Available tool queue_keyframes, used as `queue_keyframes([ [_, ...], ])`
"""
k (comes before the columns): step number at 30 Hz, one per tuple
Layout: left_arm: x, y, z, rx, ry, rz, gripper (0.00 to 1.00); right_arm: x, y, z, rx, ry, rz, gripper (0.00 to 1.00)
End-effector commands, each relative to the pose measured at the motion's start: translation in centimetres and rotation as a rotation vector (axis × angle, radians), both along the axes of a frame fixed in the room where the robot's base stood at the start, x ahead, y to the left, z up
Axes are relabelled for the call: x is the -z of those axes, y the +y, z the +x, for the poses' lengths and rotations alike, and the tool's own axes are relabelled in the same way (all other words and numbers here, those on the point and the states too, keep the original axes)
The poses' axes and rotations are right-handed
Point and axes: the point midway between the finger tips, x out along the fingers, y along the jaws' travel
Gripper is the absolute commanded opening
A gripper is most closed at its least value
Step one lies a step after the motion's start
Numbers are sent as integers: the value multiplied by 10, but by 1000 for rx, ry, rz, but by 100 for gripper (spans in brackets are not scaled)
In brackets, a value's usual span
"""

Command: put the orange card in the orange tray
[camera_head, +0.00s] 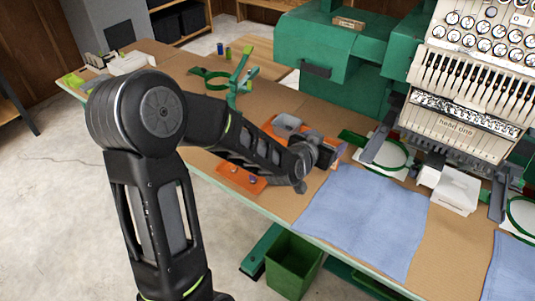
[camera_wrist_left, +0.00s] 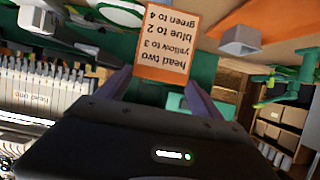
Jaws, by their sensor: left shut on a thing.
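My left gripper (camera_head: 330,152) reaches in over the table and is shut on the orange card (camera_wrist_left: 165,45). In the left wrist view the card stands out between the two fingers (camera_wrist_left: 158,88), its printed text upside down: "head two, yellow to 3, blue to 2, green to 4". In the head view the card is mostly hidden by the gripper. The orange tray (camera_head: 240,179) lies on the table to the left of the gripper, partly covered by my left arm; orange also shows in the left wrist view (camera_wrist_left: 285,30). My right gripper is out of view.
A grey container (camera_head: 287,124) stands by the tray's far side. A blue cloth (camera_head: 365,218) lies right of the gripper. Embroidery hoops and the machine (camera_head: 465,95) stand at the right. A green bin (camera_head: 293,264) is below the table edge.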

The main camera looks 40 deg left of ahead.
Motion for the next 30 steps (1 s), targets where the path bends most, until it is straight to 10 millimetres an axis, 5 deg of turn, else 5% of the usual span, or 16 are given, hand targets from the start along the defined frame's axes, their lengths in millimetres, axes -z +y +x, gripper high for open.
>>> queue_keyframes([
  [15, -18, 105, 36, 34, 1, 2, 12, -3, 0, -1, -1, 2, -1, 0],
  [24, -23, 188, 40, 38, 1, 2, 12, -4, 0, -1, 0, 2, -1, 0],
  [30, -25, 216, 39, 30, 0, 0, 12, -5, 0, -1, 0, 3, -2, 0],
])
